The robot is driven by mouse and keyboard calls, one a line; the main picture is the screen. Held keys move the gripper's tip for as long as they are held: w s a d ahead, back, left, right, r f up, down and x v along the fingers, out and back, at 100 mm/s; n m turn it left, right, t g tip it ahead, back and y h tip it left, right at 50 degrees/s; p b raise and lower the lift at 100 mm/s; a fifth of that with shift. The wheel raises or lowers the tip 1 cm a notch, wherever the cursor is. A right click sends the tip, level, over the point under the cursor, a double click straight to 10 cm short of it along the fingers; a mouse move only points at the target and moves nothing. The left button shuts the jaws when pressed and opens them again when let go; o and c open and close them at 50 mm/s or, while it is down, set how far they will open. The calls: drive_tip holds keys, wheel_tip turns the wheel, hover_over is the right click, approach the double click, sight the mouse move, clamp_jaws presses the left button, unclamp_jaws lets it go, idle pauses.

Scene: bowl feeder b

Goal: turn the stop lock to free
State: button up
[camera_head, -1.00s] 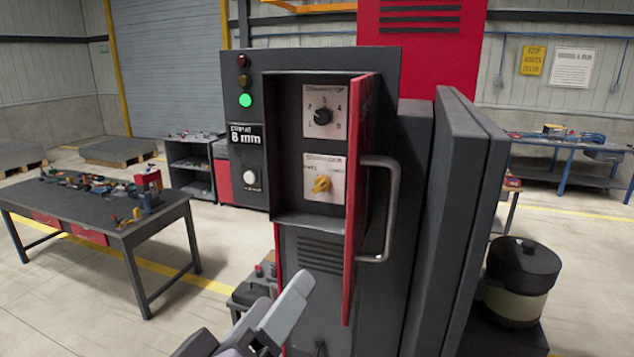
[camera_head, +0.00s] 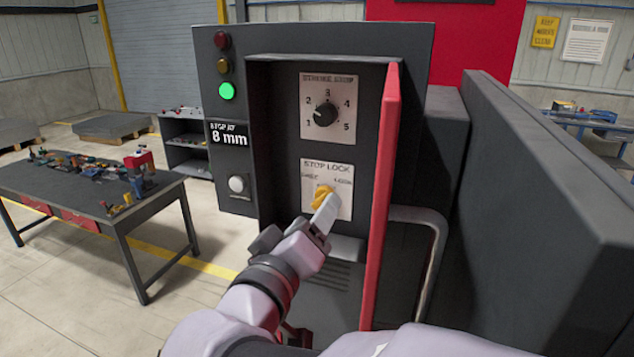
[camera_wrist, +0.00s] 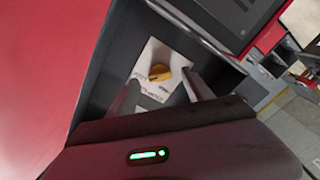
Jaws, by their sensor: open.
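The stop lock is a yellow knob (camera_head: 323,193) on a pale plate (camera_head: 345,180) marked STOP LOCK, in the lower part of the open cabinet recess. It also shows in the wrist view as a yellow knob (camera_wrist: 160,72) on its plate, between and beyond the two fingers. My gripper (camera_head: 325,215) is in front of the plate, with a finger partly covering the knob in the head view. In the wrist view my gripper (camera_wrist: 160,92) is open, its fingers spread to either side of the knob. I cannot tell whether either finger touches it. The knob's exact pointing is partly hidden.
A black dial (camera_head: 325,114) numbered 1 to 5 sits above the lock. The red door (camera_head: 381,190) stands open close on the right, with its handle (camera_head: 435,250) outside. A white button (camera_head: 236,185) and green lamp (camera_head: 227,91) are left. A workbench (camera_head: 75,190) stands further left.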

sight(323, 198)
drive_tip(key=shift+x, duration=1.5)
clamp_jaws()
